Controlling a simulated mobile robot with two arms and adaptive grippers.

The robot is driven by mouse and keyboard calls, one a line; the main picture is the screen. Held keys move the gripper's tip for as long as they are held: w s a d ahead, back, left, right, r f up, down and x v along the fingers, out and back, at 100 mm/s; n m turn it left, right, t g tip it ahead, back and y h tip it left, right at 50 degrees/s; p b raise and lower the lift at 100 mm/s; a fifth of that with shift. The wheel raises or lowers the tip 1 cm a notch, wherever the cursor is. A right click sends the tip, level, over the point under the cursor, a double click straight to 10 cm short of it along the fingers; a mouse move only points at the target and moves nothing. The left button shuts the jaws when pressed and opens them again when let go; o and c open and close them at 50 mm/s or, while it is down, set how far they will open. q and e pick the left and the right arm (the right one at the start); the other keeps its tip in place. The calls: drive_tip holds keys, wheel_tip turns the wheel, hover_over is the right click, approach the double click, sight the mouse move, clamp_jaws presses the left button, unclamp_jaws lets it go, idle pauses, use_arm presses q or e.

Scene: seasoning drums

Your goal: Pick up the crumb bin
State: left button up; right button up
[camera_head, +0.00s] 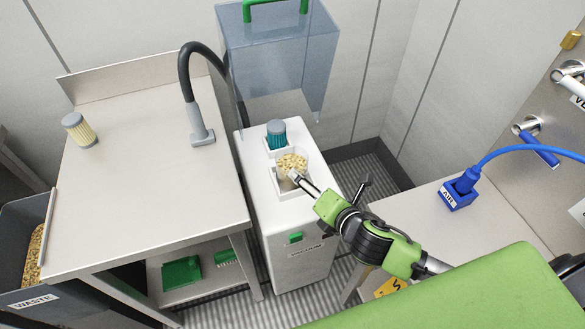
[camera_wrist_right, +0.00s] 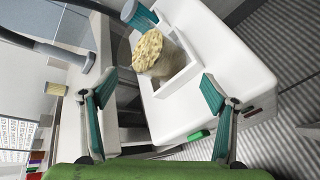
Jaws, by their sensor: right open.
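The crumb bin (camera_head: 291,163) is a small round container topped with pale crumbs. It stands in a square white holder on top of the white vacuum cabinet (camera_head: 257,187). In the right wrist view the crumb bin (camera_wrist_right: 153,53) shows upright beyond the fingertips, with its lower part hidden by the holder wall. My right gripper (camera_head: 330,180) is open and empty, at the right front of the crumb bin. In the right wrist view its two teal-padded fingers (camera_wrist_right: 158,78) are spread wide, with the bin ahead between their lines. My left gripper is not in view.
A teal ribbed filter (camera_head: 277,134) stands just behind the bin. A grey-blue clear tank (camera_head: 277,60) hangs above. A steel table with a cream filter (camera_head: 79,130) and a black hose (camera_head: 187,75) is left. A blue air block (camera_head: 459,191) sits on the right bench.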

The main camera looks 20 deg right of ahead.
drive_tip(key=n+y, duration=0.1)
drive_tip(key=n, duration=0.3)
drive_tip(key=w+n+y, duration=0.1)
drive_tip(key=n, duration=0.4)
drive_tip(key=w+d+f+n+y, duration=0.1)
drive_tip(key=n, duration=0.4)
drive_tip(key=shift+w+d+y, duration=0.1)
drive_tip(key=shift+w+y, duration=0.15)
drive_tip(key=shift+y, duration=0.05)
drive_tip(key=shift+p+x, duration=0.3)
drive_tip(key=shift+x, duration=0.75)
drive_tip(key=shift+f+p+x, duration=0.1)
drive_tip(key=shift+p+x, duration=0.1)
drive_tip(key=shift+x, duration=1.1)
drive_tip(key=shift+f+p+x, duration=0.15)
drive_tip(key=shift+p+x, duration=0.05)
drive_tip(key=shift+x, duration=1.1)
drive_tip(key=shift+s, duration=0.1)
drive_tip(key=c, duration=1.4)
